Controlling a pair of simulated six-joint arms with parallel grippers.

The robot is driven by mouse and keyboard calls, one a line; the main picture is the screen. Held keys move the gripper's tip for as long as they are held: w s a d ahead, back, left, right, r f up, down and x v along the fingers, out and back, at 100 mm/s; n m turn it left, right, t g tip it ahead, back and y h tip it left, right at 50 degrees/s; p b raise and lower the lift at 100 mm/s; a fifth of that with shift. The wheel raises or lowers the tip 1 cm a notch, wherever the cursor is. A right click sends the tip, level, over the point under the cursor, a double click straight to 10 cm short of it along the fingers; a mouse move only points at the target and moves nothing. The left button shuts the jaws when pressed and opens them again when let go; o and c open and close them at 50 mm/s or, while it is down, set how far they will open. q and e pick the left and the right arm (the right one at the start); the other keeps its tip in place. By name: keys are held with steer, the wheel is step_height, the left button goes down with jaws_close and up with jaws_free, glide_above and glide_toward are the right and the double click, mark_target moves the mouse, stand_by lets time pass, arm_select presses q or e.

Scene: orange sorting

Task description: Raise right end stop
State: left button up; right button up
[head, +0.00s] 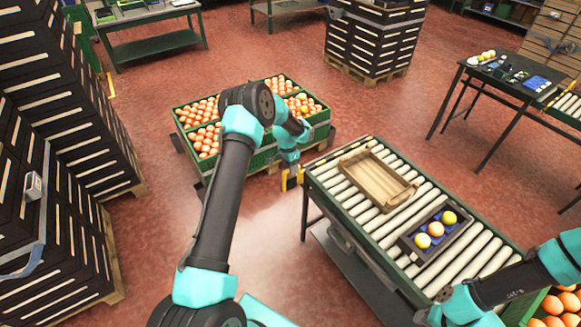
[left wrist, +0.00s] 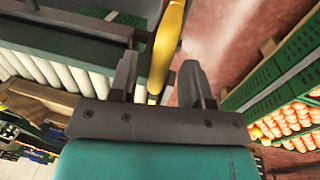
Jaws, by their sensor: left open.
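A roller conveyor (head: 350,215) with a green frame stands right of centre in the head view. A yellow-and-dark strip (head: 330,158) runs along its far-left end. My left gripper (head: 291,180) hangs just left of that end, pointing down, with yellow showing around its tips. In the left wrist view my left gripper (left wrist: 160,66) is open. A yellow bar (left wrist: 168,40) shows between and beyond its two fingers; contact cannot be told. The rollers (left wrist: 45,70) lie left of the fingers there. My right gripper (head: 432,316) is at the lower edge of the head view, partly cut off.
An empty wooden crate (head: 402,203) and a dark tray (head: 412,246) with three fruits sit on the rollers. Green crates (head: 265,158) of oranges stand behind the left gripper. Dark crate stacks (head: 60,100) line the left side. Red floor between is open.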

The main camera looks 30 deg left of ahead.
arm_select(q)
jaws_close()
steer(key=shift+r, duration=0.1)
stand_by(0.3)
step_height(320, 180, up, 7)
steer(key=shift+r, duration=0.15)
stand_by(0.3)
steer(key=shift+c, duration=1.3)
jaws_free()
steer(key=shift+r, duration=0.1)
steer(key=shift+o, duration=1.3)
